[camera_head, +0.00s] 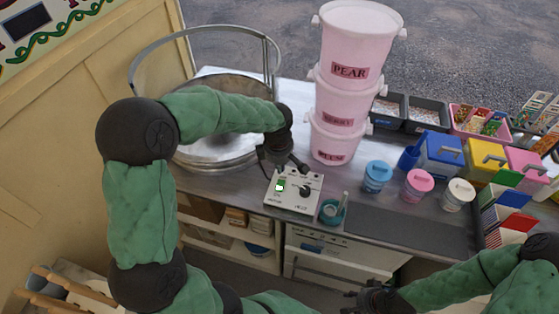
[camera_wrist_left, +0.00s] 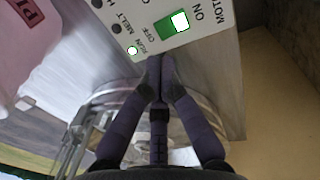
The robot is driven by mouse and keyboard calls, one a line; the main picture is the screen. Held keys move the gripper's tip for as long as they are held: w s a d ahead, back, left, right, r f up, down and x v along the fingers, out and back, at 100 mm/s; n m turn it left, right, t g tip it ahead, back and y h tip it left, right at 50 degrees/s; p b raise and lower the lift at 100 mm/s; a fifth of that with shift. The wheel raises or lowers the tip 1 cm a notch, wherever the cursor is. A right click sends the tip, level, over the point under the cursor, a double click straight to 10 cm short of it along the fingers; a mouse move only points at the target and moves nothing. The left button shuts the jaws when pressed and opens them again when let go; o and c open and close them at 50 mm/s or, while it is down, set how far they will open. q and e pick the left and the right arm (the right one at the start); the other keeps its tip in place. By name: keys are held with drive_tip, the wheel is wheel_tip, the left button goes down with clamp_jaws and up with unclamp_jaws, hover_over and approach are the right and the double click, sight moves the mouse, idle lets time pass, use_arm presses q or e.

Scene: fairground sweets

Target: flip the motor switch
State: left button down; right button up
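My left gripper (camera_head: 281,167) is just behind the box. In the wrist view its fingertips (camera_wrist_left: 161,66) are together, empty, apart from the switch in the picture. My right gripper (camera_head: 374,298) is low at the front; its fingers are unclear.
A round metal pan (camera_head: 215,150) with a curved rail stands left of the box. Stacked pink tubs (camera_head: 338,144) rise close behind it. A teal cup (camera_head: 332,211) stands by its right corner. Lidded jars (camera_head: 377,176) stand further right. A dark mat (camera_head: 410,230) lies clear.

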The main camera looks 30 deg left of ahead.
sight(280, 184)
use_arm(q)
drive_tip(key=shift+w+a+f+b, duration=0.1)
drive_tip(key=shift+w+f+b, duration=0.1)
drive_tip(key=shift+f, duration=0.8)
drive_tip(key=shift+w+d+f+b, duration=0.1)
drive_tip(key=shift+f+b, duration=0.05)
drive_tip(key=shift+f, duration=0.9)
drive_tip(key=shift+w+a+f+b, duration=0.1)
drive_tip(key=shift+f+b, duration=0.1)
drive_tip(key=shift+f, duration=0.8)
drive_tip(key=shift+w+f+b, duration=0.1)
drive_tip(key=shift+f+b, duration=0.3)
drive_tip(key=shift+b, duration=0.3)
drive_tip(key=shift+r, duration=0.1)
drive_tip(key=shift+s+r, duration=0.25)
drive_tip(key=shift+s, duration=0.55)
drive_tip(key=shift+r, duration=0.15)
